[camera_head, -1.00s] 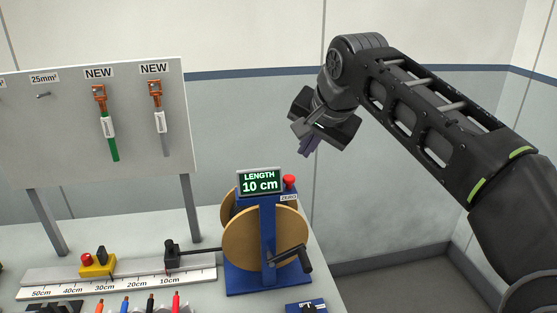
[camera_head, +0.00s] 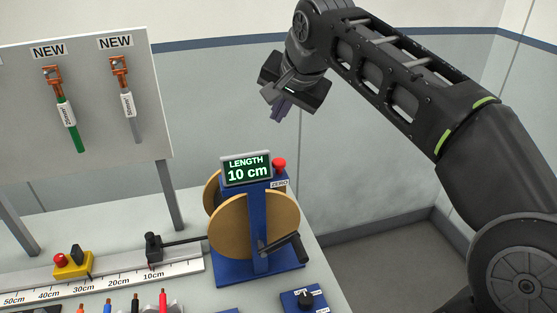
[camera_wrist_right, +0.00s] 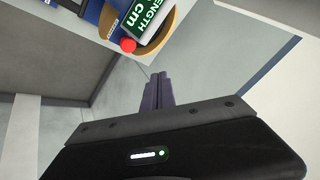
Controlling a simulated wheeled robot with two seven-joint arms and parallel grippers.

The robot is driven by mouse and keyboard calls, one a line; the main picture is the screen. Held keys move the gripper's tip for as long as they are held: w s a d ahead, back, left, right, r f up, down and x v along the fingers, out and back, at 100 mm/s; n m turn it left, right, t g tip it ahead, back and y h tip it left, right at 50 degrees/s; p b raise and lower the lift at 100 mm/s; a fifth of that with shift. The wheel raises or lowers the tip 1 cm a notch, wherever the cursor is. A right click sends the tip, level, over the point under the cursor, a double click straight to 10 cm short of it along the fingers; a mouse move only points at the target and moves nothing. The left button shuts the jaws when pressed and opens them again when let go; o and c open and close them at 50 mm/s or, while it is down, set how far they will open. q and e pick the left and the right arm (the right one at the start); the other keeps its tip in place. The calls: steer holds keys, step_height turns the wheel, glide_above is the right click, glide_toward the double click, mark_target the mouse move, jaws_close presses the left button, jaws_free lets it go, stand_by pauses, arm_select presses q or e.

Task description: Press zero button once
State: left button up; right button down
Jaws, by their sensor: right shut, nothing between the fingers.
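The red zero button (camera_head: 279,165) sits on top of the blue stand of the length meter, right of the display (camera_head: 246,170) that reads "LENGTH 10 cm". A "ZERO" label (camera_head: 279,184) is just below it. My right gripper (camera_head: 279,115) is shut and empty, in the air above the button and apart from it. In the right wrist view the shut fingers (camera_wrist_right: 157,92) point toward the meter, and the red button (camera_wrist_right: 128,45) shows beyond them, up and to the left. My left gripper is not in view.
The meter has a wooden reel (camera_head: 228,227) and a black crank (camera_head: 296,246). A ruler rail (camera_head: 110,272) with a yellow block (camera_head: 72,263) lies left. A board (camera_head: 100,110) with two cable samples stands behind. A small blue box (camera_head: 303,300) lies in front.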

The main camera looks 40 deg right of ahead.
steer(key=f, duration=0.1)
steer(key=b, duration=0.3)
glide_above(277, 159)
steer(key=s, duration=0.1)
step_height(277, 159, down, 6)
steer(key=shift+s+a+r, duration=0.1)
steer(key=shift+s, duration=0.05)
steer(key=shift+f+b, duration=0.55)
stand_by(1.2)
steer(key=shift+f+b, duration=0.4)
steer(key=shift+f, duration=0.05)
steer(key=shift+f+b, duration=0.75)
steer(key=shift+f, duration=0.1)
stand_by(0.7)
steer(key=shift+r, duration=0.1)
steer(key=shift+r+p, duration=1.05)
steer(key=shift+r, duration=0.2)
steer(key=shift+r, duration=0.1)
